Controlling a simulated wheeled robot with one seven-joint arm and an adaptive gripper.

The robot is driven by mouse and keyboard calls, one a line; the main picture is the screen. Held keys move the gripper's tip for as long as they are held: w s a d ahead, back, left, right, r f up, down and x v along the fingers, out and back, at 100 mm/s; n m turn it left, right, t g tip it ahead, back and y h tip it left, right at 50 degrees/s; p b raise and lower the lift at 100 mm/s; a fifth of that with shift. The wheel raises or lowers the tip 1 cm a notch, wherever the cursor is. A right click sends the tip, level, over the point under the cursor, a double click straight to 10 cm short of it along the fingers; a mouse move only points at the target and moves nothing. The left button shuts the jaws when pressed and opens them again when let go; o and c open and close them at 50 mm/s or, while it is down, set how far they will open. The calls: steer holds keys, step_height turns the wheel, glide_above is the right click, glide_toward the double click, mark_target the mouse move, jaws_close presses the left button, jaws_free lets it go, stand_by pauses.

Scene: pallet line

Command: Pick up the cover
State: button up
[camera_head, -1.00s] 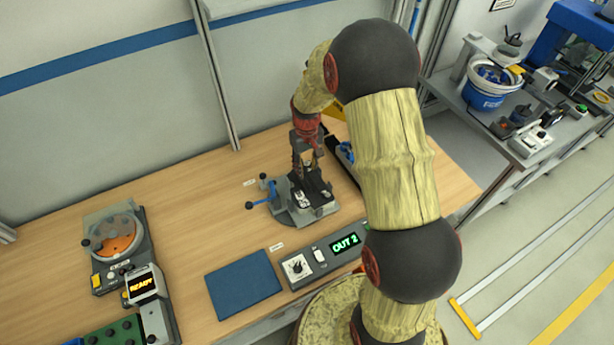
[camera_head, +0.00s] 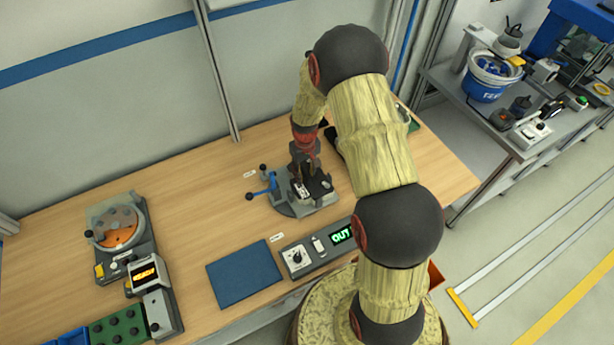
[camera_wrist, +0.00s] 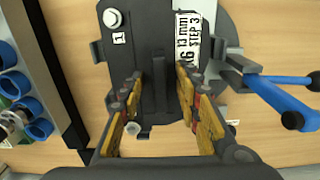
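The cover looks to be the dark grey plate (camera_wrist: 140,40) with a narrow raised ridge, in a clamp fixture with a round grey base (camera_head: 290,208). In the head view the dark plate (camera_head: 319,184) lies partly behind my gripper (camera_head: 304,176). In the wrist view my gripper (camera_wrist: 158,90) is open, its yellow-padded fingers on either side of the ridge. Gaps show between the ridge and both fingers. A white label reading M6 13 mm STEP 3 (camera_wrist: 188,38) and a bolt head (camera_wrist: 113,17) show beside the ridge.
Blue clamp handles (camera_wrist: 280,95) stick out right of the fixture in the wrist view. A tray with blue rings (camera_wrist: 20,85) is at left. A control box (camera_head: 318,248), blue mat (camera_head: 244,274) and READY device (camera_head: 145,275) stand on the wooden bench, with free room between.

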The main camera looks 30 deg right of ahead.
steer(key=shift+c, duration=0.7)
jaws_close()
